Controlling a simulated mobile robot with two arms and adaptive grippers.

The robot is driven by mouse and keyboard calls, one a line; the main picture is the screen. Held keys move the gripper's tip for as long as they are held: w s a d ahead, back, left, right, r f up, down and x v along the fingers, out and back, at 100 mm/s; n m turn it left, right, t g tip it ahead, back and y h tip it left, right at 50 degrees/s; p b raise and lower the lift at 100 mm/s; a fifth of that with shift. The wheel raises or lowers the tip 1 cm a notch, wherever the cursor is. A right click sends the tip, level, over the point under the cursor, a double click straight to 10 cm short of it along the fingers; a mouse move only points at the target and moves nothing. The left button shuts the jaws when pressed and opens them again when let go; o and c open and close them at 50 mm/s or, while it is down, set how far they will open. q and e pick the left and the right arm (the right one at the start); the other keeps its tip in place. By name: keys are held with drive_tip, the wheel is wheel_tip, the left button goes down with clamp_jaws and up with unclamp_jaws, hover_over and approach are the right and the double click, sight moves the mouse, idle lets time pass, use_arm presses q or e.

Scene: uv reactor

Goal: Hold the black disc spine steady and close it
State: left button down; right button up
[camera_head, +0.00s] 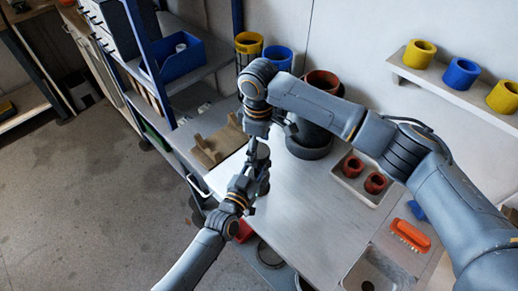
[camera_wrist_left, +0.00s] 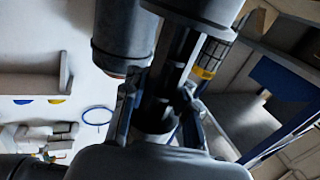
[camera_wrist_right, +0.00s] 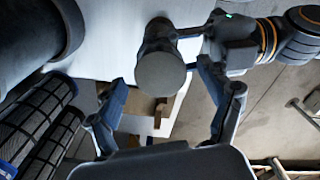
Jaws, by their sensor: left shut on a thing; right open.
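In the head view the two grippers largely hide the spine. I cannot tell whether its parts are fully together.
A large dark cylinder (camera_head: 310,140) stands on the bench (camera_head: 300,215) close to the right gripper. A tray with red rings (camera_head: 352,163) and an orange brush (camera_head: 410,235) lie to the right. A brown holder (camera_head: 217,145) is left. The bench front is mostly clear.

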wheel_tip(320, 180, up, 10)
drive_tip(key=shift+r, duration=0.25)
use_arm(q)
drive_tip(key=c, duration=1)
unclamp_jaws()
drive_tip(key=shift+o, duration=0.2)
drive_tip(key=v, duration=1.2)
drive_tip(key=shift+a, duration=0.1)
use_arm(e)
drive_tip(key=shift+f, duration=0.1)
